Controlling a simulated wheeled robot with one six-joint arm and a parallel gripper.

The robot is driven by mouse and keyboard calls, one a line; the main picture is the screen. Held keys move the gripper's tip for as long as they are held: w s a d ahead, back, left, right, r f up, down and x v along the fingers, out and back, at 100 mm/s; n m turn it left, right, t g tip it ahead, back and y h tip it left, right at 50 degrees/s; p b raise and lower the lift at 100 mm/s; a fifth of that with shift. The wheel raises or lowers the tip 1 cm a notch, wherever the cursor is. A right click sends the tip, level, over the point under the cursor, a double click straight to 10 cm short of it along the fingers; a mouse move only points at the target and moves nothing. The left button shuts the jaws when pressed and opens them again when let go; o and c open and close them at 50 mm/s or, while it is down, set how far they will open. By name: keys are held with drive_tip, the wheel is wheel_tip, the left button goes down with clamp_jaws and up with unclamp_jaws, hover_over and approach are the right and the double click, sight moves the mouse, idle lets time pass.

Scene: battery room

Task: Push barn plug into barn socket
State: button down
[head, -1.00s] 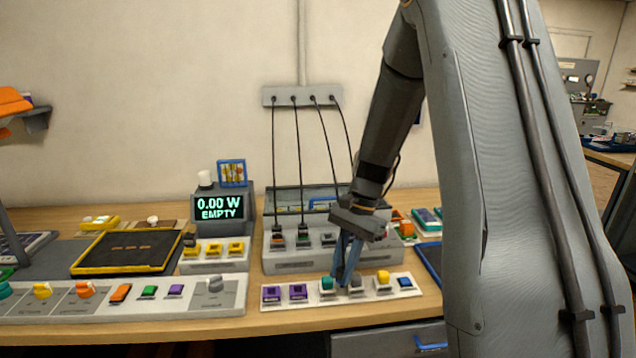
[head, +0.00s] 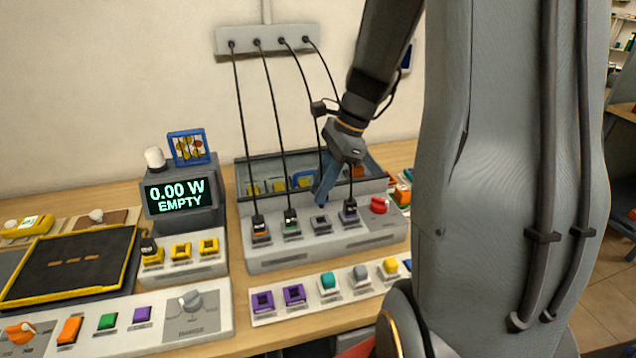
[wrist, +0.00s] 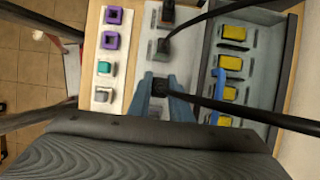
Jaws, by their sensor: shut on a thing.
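My gripper (head: 322,198) is shut on a black cabled plug (wrist: 160,84), which sits between the blue fingertips in the wrist view. In the head view the fingers hide most of this plug. They point down just above and behind the third socket (head: 320,222) on the grey socket box (head: 285,260). That socket looks dark and empty. Other cabled plugs stand upright in the box: one at an orange mark (head: 260,230), one at a green mark (head: 291,220) and one at a purple mark (head: 350,212). I cannot read which socket or plug is named barn.
A strip in front of the box holds purple sockets (head: 294,294), a teal button (head: 328,281) and a yellow one (head: 390,267). A red knob (head: 379,205) is right of the plugs. A meter (head: 180,196) reads 0.00 W EMPTY. Cables hang from a wall outlet bar (head: 268,43).

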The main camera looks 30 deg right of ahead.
sight(321, 207)
drive_tip(key=shift+f+b, duration=2.2)
drive_tip(key=shift+f, duration=0.3)
drive_tip(key=shift+p, duration=0.75)
drive_tip(key=shift+f+b, duration=0.3)
drive_tip(key=shift+f, duration=0.25)
drive_tip(key=c, duration=1.9)
unclamp_jaws()
drive_tip(key=shift+r, duration=0.1)
drive_tip(key=w+p+v, duration=0.1)
drive_tip(key=p+v, duration=0.9)
drive_tip(key=shift+s+r, duration=0.4)
drive_tip(key=shift+s, duration=0.05)
drive_tip(key=shift+d, duration=0.1)
